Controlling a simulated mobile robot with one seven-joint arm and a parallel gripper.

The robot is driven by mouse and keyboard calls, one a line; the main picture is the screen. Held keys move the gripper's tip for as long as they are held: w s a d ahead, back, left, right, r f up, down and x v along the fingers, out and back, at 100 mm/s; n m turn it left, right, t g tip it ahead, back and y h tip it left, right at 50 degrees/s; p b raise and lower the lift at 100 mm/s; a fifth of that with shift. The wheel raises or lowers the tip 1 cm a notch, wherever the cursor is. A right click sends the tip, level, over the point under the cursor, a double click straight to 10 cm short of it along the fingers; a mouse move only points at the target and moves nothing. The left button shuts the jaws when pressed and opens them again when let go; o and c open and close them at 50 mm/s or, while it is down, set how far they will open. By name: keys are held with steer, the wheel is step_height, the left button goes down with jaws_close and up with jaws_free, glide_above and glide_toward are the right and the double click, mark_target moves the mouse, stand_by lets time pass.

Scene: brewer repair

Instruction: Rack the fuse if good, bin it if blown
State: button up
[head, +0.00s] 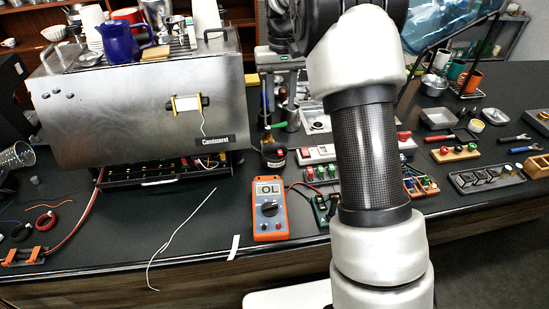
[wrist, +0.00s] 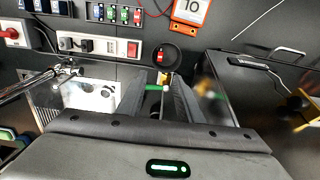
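My gripper (wrist: 158,88) points down over the counter. Its fingers close on a small green piece with a pale end, which looks like the fuse (wrist: 154,88); its condition cannot be read from its surface. A round black cup (wrist: 147,56) with something red and yellow inside lies just beyond the fingertips; it also shows in the head view (head: 274,160). The orange multimeter (head: 270,226) lies on the counter and reads OL; it shows upside down in the wrist view (wrist: 190,10). A block with several coloured pieces (wrist: 115,14), perhaps the rack, lies beyond the cup.
The steel brewer (head: 130,110) stands left of my gripper, with an open black tray (head: 150,180) beneath it. A power strip with a red switch (wrist: 100,46) lies near the cup. A loose pale wire (head: 180,230) lies on the front counter. My arm hides the middle right.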

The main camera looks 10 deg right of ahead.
step_height(320, 180, up, 8)
stand_by(0.5)
steer(key=shift+r, duration=0.1)
steer(key=s+r+t, duration=0.1)
steer(key=s+r, duration=0.3)
steer(key=s, duration=0.4)
steer(key=s+r+t, duration=0.2)
steer(key=s+r, duration=0.2)
steer(key=s, duration=0.4)
steer(key=s+f+t, duration=0.1)
steer(key=s+f, duration=0.2)
steer(key=s, duration=0.5)
steer(key=s+f+t, duration=0.1)
steer(key=s+f, duration=0.2)
steer(key=s, duration=0.6)
steer(key=shift+t, duration=0.3)
